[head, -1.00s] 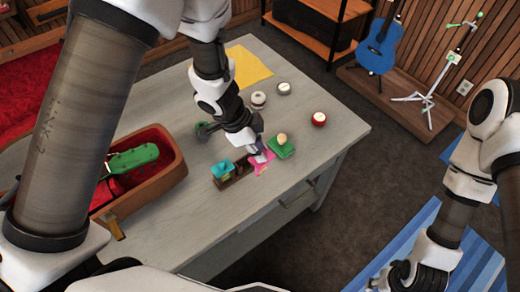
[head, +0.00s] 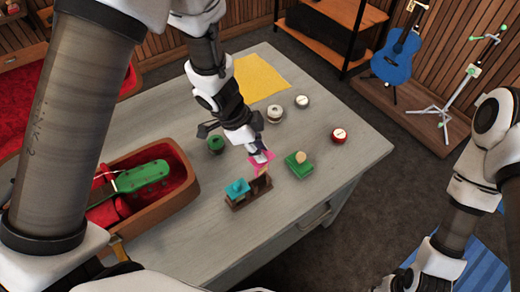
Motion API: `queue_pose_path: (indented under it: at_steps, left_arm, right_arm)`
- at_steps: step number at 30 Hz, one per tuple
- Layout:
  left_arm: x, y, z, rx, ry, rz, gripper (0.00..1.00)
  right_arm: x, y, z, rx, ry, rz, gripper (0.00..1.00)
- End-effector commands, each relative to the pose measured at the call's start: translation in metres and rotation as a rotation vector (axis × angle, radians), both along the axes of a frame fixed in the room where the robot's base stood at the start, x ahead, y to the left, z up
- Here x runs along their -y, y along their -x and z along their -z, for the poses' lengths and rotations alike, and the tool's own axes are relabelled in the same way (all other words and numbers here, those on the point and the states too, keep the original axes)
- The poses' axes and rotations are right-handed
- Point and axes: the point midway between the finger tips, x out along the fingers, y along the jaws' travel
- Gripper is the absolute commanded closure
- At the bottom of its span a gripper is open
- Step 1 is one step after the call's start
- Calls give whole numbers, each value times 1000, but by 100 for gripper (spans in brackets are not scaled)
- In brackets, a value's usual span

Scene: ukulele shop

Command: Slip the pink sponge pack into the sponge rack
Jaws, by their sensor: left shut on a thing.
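The pink sponge pack (head: 267,157) is held in my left gripper (head: 260,158), which is shut on it. The pack is partly hidden by the fingers. The brown sponge rack (head: 258,187) stands on the table just below the pack in the picture. The pack appears above the rack's right part; I cannot tell if they touch. A teal pack (head: 237,187) sits in the rack's left part. My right gripper (head: 388,284) is at the bottom edge, cut off, and its fingers do not show clearly.
A green block with a tan knob (head: 299,163) lies right of the rack. An open case with a ukulele (head: 140,178) is left.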

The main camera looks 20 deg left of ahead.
Motion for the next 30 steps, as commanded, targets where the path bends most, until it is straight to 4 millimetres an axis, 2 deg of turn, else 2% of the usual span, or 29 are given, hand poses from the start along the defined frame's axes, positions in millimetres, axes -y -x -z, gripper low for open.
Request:
queue_pose_path:
  at_steps: [19, 30]
  left_arm:
    - [-7, -2, 43, 1, 0, 7, 100]
    - [-3, -5, 72, -1, -1, 4, 100]
  right_arm:
    - [0, 0, 55, 0, 0, 0, 60]
    - [0, 0, 67, 0, 0, 0, 60]
